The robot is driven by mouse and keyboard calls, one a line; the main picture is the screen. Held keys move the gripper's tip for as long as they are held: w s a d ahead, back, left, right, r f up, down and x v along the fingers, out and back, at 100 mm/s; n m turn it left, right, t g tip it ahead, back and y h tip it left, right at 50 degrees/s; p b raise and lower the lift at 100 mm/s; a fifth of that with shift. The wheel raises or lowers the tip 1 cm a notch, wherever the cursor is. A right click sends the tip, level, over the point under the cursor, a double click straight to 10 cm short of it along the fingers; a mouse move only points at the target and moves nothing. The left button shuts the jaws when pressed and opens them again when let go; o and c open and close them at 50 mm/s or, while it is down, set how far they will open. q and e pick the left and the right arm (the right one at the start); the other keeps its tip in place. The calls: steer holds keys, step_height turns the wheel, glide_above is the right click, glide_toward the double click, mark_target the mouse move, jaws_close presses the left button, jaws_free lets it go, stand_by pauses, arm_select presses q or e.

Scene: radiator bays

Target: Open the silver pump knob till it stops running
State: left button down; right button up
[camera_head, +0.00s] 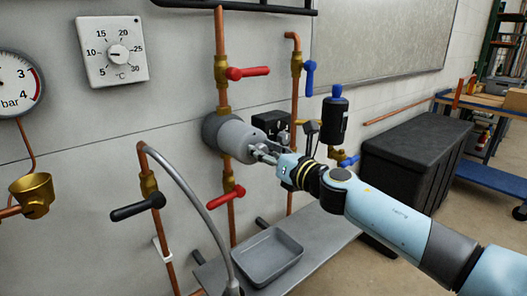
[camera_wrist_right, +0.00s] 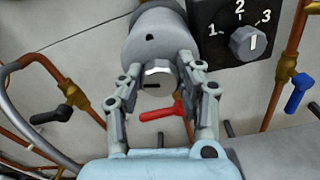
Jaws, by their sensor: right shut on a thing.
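The grey cylindrical pump (camera_head: 224,132) sits on the copper pipe at the wall. The silver pump knob (camera_wrist_right: 158,82) is on the pump's front face, with the pump body (camera_wrist_right: 158,35) behind it in the wrist view. My right gripper (camera_head: 262,152) reaches the pump's front from the right. In the wrist view its fingers (camera_wrist_right: 159,70) stand on either side of the knob and are shut on it. In the head view the fingers mostly hide the knob. My left gripper is not in view.
Red-handled valves (camera_head: 248,72) (camera_head: 227,198) sit above and below the pump. A black speed dial box (camera_wrist_right: 243,33) is beside it. A blue-handled valve (camera_head: 309,77) and black cylinder (camera_head: 334,118) stand to the right. A grey tray (camera_head: 282,277) lies on the shelf below.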

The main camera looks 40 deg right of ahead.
steer(key=shift+d+f+m+p, duration=0.15)
steer(key=shift+m+p, duration=1.85)
steer(key=shift+m, duration=4.4)
steer(key=shift+a+f+m+p, duration=0.15)
steer(key=shift+m+p, duration=1.85)
steer(key=shift+m, duration=4.4)
steer(key=shift+f, duration=0.1)
steer(key=o, duration=1.1)
steer(key=shift+d, duration=0.1)
steer(key=shift+o, duration=0.2)
